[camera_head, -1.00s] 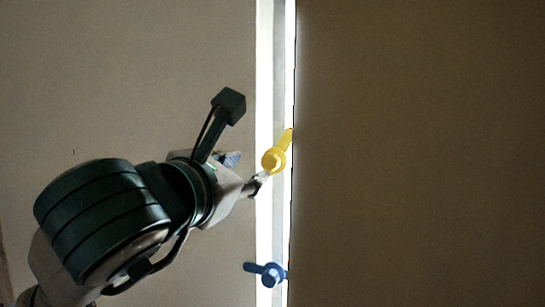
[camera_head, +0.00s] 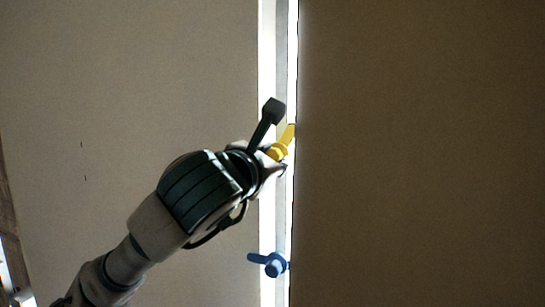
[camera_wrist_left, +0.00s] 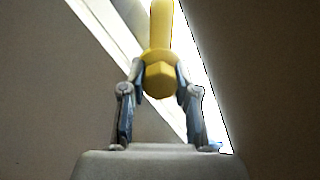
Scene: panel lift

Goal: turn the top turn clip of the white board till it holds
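The top turn clip is yellow (camera_head: 277,152), on the narrow bright strip between two large panels. Its arm points up and slightly right, its tip at the right panel's edge. My left gripper (camera_head: 275,163) is at this clip in the head view and partly covers it. In the left wrist view, the yellow clip's hub (camera_wrist_left: 160,78) is between the fingertips of my left gripper (camera_wrist_left: 160,72). The fingers stand apart, one on each side, close to the hub; I cannot tell whether they touch it. My right gripper is not in view.
A blue turn clip (camera_head: 274,265) is lower on the same strip, its arm pointing left. The pale left panel (camera_head: 130,80) lies behind my left arm. The darker brown right panel (camera_head: 420,150) fills the right side, with nothing in front of it.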

